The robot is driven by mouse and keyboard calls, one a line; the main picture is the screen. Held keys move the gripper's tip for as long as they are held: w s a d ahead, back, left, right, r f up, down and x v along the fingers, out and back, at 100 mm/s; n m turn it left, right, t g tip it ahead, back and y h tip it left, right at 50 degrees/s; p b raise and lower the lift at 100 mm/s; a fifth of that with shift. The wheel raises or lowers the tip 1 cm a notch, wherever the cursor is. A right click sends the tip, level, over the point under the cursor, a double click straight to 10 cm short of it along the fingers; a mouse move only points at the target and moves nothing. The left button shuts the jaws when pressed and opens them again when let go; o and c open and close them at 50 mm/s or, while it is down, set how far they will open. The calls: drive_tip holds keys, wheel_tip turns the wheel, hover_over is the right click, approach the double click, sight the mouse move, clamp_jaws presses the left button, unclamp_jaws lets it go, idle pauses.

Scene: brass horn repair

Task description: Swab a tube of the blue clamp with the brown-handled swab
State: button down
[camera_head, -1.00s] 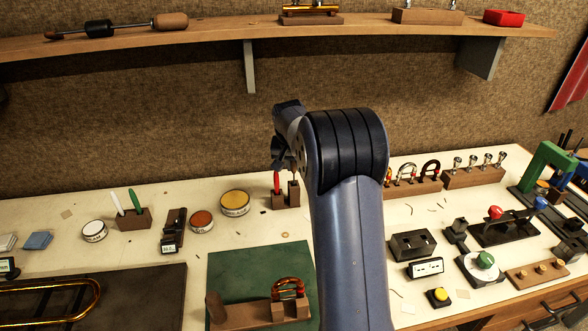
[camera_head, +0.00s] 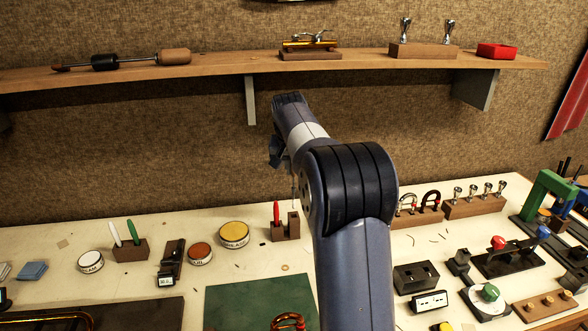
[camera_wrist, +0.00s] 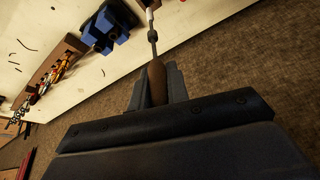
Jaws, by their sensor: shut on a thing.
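My gripper (camera_wrist: 153,88) is shut on the brown handle of the swab (camera_wrist: 157,80) in the wrist view. The swab's thin metal shaft runs away from the jaws, with a pale tip at the top edge of that view. A blue block-like fixture, apparently the blue clamp (camera_wrist: 105,27), stands on the bench beyond and left of the swab. In the head view, my gripper (camera_head: 276,152) is above the bench, partly hidden by my arm.
A wooden swab holder (camera_head: 279,231) with a red-handled swab (camera_head: 277,212) stands below my gripper. A yellow tin (camera_head: 234,234) and a green mat (camera_head: 245,300) are nearby. A wooden shelf (camera_head: 220,75) runs above. A green clamp (camera_head: 545,187) stands far right.

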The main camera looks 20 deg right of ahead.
drive_tip(key=shift+r+p, duration=3)
drive_tip(key=shift+p, duration=0.05)
drive_tip(key=shift+f, duration=0.1)
